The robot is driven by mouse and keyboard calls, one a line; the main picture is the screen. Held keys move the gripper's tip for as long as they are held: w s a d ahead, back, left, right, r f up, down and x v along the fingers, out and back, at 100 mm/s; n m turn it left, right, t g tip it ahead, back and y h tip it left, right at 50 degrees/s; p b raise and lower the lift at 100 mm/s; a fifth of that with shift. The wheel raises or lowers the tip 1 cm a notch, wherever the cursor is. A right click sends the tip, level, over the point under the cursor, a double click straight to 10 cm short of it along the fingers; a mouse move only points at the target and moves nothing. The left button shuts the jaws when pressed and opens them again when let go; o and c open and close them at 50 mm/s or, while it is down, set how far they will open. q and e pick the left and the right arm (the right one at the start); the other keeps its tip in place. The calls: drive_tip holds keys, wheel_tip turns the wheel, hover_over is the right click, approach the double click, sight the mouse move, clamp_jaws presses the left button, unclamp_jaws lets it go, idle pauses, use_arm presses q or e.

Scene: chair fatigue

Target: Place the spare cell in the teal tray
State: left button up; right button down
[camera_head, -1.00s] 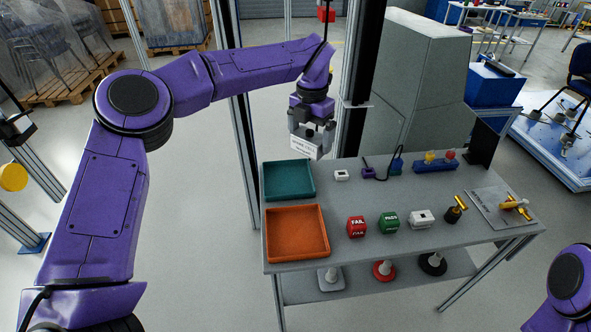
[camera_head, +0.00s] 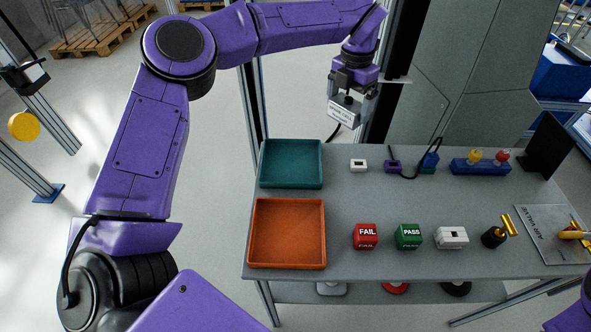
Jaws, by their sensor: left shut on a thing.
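My left gripper (camera_head: 350,95) hangs above the far edge of the table, to the right of the teal tray. It is shut on a light grey block with a printed label, the spare cell (camera_head: 341,113). The cell is held in the air, a little tilted in the picture. The teal tray (camera_head: 291,185) lies at the table's far left corner and is empty. My right gripper is not in view; only a bit of my right arm shows at the lower right corner.
An orange tray (camera_head: 288,266) lies in front of the teal one. A red FAIL block (camera_head: 366,236), a green PASS block (camera_head: 408,236) and a white block (camera_head: 452,238) stand to its right. A small white box (camera_head: 358,165) and a purple cabled part (camera_head: 393,167) stand near the far edge.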

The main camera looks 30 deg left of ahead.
use_arm(q)
drive_tip(key=shift+f+b, duration=0.4)
drive_tip(key=shift+f, duration=0.4)
drive_tip(key=shift+a+f, duration=0.1)
drive_tip(key=shift+f, duration=0.2)
drive_tip(key=s+a+f+p, duration=0.1)
drive_tip(key=s+a+f, duration=0.2)
drive_tip(key=f, duration=0.1)
drive_tip(key=s+a+f+p, duration=0.1)
drive_tip(key=s+a+f, duration=0.2)
drive_tip(key=a+f, duration=0.1)
drive_tip(key=s+a+f, duration=0.3)
drive_tip(key=f, duration=0.1)
drive_tip(key=shift+s+a+p, duration=0.15)
drive_tip(key=shift+s+p, duration=0.05)
drive_tip(key=shift+p, duration=0.2)
drive_tip(key=shift+w+f, duration=0.15)
drive_tip(key=shift+f, duration=0.45)
drive_tip(key=o, duration=1.1)
wheel_tip(320, 180, up, 12)
drive_tip(key=shift+r+b, duration=0.15)
drive_tip(key=shift+b, duration=0.3)
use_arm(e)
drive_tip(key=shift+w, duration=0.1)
